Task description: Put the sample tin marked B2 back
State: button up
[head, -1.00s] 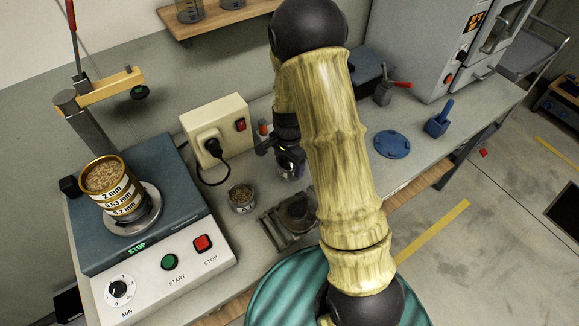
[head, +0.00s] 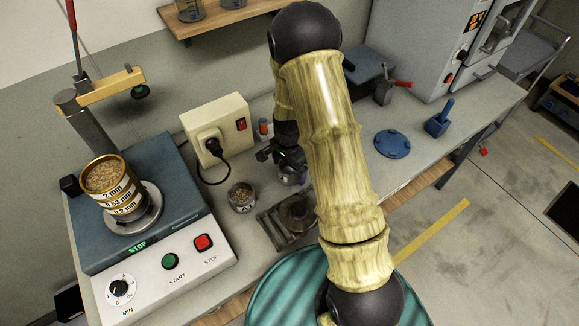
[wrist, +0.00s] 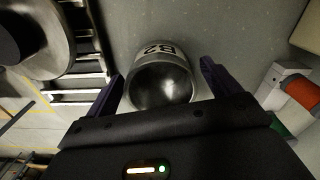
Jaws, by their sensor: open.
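The sample tin marked B2 (wrist: 160,82) is a small grey metal tin. In the wrist view its open mouth faces me, its inside looks empty, and its B2 label shows on the far side. My gripper (wrist: 162,68) is open, with one dark finger on each side of the tin and a gap showing beside it. In the head view my gripper (head: 284,160) is low over the bench behind my arm, and the tin (head: 292,178) shows only partly below it. I cannot tell whether the tin touches the bench.
A slatted metal rack (head: 268,226) with a round dark piece is close in front of the tin. Another tin with grains (head: 241,196) stands to the left. A socket box (head: 216,130) and red-capped bottle (head: 263,128) are behind. A blue disc (head: 392,144) lies right.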

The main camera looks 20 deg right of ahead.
notch_tip(320, 180, up, 12)
jog(key=b, duration=0.1)
jog(key=shift+r, duration=0.15)
dwell(0.3)
dwell(0.3)
jog(key=s+r+n+t, duration=0.2)
jog(key=s+r+n, duration=0.3)
jog(key=s+n, duration=0.7)
jog(key=shift+s+d+r+t, duration=0.2)
jog(key=shift+s+t, duration=0.1)
jog(key=shift+s, duration=0.85)
